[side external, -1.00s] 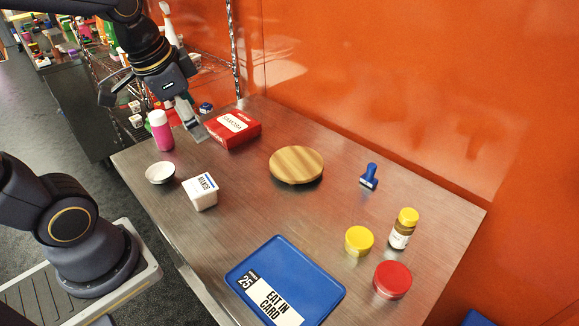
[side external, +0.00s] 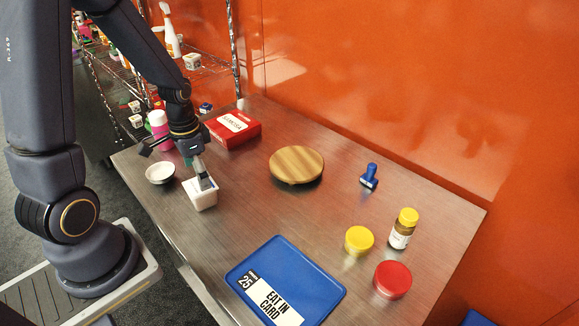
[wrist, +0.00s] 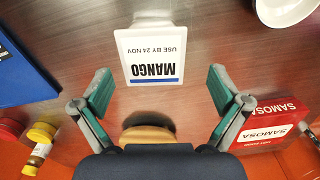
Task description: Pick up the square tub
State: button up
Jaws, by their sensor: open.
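The square tub (side external: 203,200) is white with a label reading MANGO, and stands upright on the steel table. In the side external view my gripper (side external: 202,180) is right at the tub and hides part of its top and label. In the wrist view the tub (wrist: 151,56) lies ahead of my gripper (wrist: 158,85), centred between the two green-padded fingers. The fingers are spread wide and nothing is between their tips. I cannot tell how far above the tub they are.
A white bowl (side external: 160,172) stands close left of the tub. A red samosa box (side external: 236,130) and a pink bottle (side external: 158,124) are behind. A round wooden board (side external: 296,164) lies to the right. A blue tray (side external: 286,282) lies in front. Jars and a stamp (side external: 369,176) stand farther right.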

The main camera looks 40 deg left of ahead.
aim_at(202, 193)
jog(key=shift+s+d+f, duration=0.1)
jog(key=shift+d+f, duration=0.1)
jog(key=shift+f, duration=1.35)
jog(key=shift+s+d+f, duration=0.1)
jog(key=shift+d+f, duration=0.05)
jog(key=shift+f, duration=1.4)
jog(key=c, duration=1.4)
